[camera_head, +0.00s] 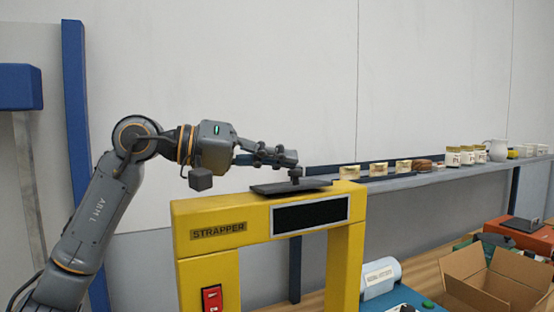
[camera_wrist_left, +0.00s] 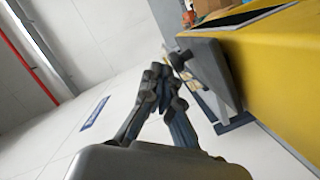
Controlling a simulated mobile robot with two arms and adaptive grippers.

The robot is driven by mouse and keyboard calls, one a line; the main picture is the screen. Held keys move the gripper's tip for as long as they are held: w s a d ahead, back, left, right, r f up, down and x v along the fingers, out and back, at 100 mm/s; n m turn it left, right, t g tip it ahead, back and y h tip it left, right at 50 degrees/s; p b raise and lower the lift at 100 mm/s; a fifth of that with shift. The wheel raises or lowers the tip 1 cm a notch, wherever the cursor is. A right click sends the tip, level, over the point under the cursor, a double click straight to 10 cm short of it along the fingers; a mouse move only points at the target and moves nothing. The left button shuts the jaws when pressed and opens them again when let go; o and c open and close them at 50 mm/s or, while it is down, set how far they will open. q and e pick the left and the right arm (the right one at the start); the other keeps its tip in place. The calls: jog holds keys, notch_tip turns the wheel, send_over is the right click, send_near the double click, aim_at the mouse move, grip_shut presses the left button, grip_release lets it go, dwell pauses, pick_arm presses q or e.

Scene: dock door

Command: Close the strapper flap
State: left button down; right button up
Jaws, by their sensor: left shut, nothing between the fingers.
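The yellow strapper (camera_head: 205,262) stands in the middle of the head view, and its yellow body (camera_wrist_left: 275,70) fills the right of the left wrist view. Its dark grey flap (camera_head: 318,187) lies nearly level along the machine's top; it also shows in the left wrist view (camera_wrist_left: 213,75). A small dark knob (camera_head: 295,174) stands up from the flap. My left gripper (camera_head: 290,158) is shut and empty, just above the knob. In the left wrist view its fingers (camera_wrist_left: 165,82) are close beside the flap; I cannot tell whether they touch. My right gripper is not in view.
A long shelf (camera_head: 440,178) with jars and small packages runs behind the strapper to the right. An open cardboard box (camera_head: 495,280) and a white roll (camera_head: 381,274) stand at lower right. A blue post (camera_head: 78,110) is at left.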

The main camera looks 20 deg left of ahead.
pick_arm(q)
jog(key=shift+s+d+f, duration=0.2)
jog(key=shift+f, duration=0.1)
jog(key=shift+b, duration=0.3)
dwell(0.3)
